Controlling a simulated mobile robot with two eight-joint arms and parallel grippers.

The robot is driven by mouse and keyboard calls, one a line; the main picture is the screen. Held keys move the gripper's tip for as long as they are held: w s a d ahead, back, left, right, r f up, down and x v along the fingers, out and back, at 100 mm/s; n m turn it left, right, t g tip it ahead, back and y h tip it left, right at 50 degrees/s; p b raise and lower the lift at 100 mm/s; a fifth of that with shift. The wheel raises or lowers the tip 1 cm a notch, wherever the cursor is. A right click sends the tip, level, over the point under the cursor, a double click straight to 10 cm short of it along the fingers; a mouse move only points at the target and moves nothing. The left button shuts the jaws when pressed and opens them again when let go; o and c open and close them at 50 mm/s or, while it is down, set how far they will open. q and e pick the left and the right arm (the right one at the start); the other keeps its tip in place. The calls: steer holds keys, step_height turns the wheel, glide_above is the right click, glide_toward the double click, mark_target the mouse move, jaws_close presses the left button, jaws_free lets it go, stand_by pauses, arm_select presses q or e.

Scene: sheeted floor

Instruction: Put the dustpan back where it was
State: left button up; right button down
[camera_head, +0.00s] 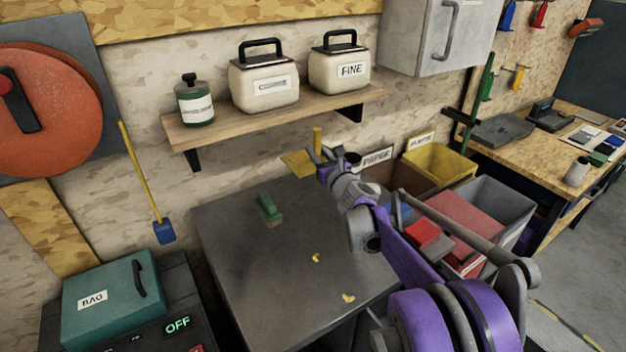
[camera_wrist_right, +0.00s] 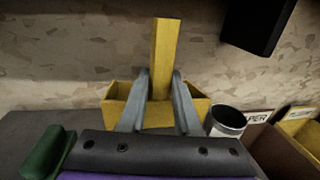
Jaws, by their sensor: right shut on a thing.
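The yellow dustpan (camera_head: 297,162) is in my right gripper (camera_head: 322,158), near the back edge of the dark bench (camera_head: 228,240) and below the wooden shelf. In the right wrist view the dustpan's upright handle (camera_wrist_right: 164,50) stands between the two grey fingers, and the gripper (camera_wrist_right: 160,100) is shut on it. The wide pan part (camera_wrist_right: 200,106) shows behind the fingers. I cannot tell whether its underside touches the bench. Two small yellowish scraps (camera_head: 348,298) lie on the bench. My left gripper is not in view.
A green brush (camera_head: 267,208) lies on the bench, left of the dustpan. A metal cup (camera_wrist_right: 226,121) stands just right of the gripper. Labelled bins (camera_head: 440,163) fill the right side. The shelf (camera_head: 225,124) holds a bottle and two canisters. The bench's front middle is mostly clear.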

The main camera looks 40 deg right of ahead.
steer(key=shift+w+d, duration=0.2)
steer(key=shift+f, duration=0.3)
step_height(320, 180, down, 5)
steer(key=shift+f+b, duration=0.1)
steer(key=shift+b, duration=0.45)
step_height(320, 180, down, 4)
steer(key=shift+f+b, duration=0.1)
steer(key=shift+b, duration=0.25)
steer(key=c, duration=0.6)
jaws_free()
